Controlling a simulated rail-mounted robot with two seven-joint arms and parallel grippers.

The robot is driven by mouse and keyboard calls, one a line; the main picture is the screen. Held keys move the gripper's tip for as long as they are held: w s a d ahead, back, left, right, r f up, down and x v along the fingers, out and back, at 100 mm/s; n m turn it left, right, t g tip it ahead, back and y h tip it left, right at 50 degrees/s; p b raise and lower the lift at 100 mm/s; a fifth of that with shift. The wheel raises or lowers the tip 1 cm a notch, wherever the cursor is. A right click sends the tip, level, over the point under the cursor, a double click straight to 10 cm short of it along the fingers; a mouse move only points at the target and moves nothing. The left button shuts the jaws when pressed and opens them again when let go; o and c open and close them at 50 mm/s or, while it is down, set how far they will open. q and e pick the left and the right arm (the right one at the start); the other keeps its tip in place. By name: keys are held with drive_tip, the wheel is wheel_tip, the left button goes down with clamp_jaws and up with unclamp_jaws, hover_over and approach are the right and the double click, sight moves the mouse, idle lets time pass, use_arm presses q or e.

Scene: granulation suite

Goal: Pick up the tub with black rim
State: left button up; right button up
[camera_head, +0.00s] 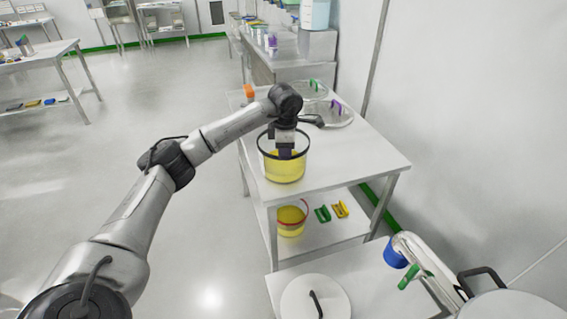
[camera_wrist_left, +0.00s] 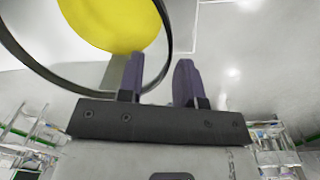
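The tub with black rim (camera_head: 284,172) stands upright on the top of a white table and holds yellow material. In the left wrist view its black rim (camera_wrist_left: 169,40) curves across, with the yellow contents (camera_wrist_left: 115,22) beyond. My left gripper (camera_head: 285,152) points down at the tub's rim in the head view. In the wrist view the two fingers (camera_wrist_left: 158,70) are apart, with the rim passing between them; one finger overlaps the tub's inside. No contact with the rim can be made out. My right gripper is not in view.
A red-rimmed tub (camera_head: 291,220) with yellow contents stands on the lower shelf beside green (camera_head: 322,213) and yellow (camera_head: 340,208) items. Clear lids with purple (camera_head: 336,106) and green handles lie behind the tub. An orange-capped item (camera_head: 249,92) stands at the table's far left. The tabletop's right side is clear.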

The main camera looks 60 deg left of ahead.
sight(285, 168)
use_arm(q)
drive_tip(key=shift+f, duration=0.6)
wheel_tip(285, 168, down, 5)
drive_tip(key=shift+w+d+f+b, duration=0.1)
drive_tip(key=shift+b, duration=1.15)
drive_tip(key=shift+c, duration=0.3)
drive_tip(key=shift+c, duration=0.7)
clamp_jaws()
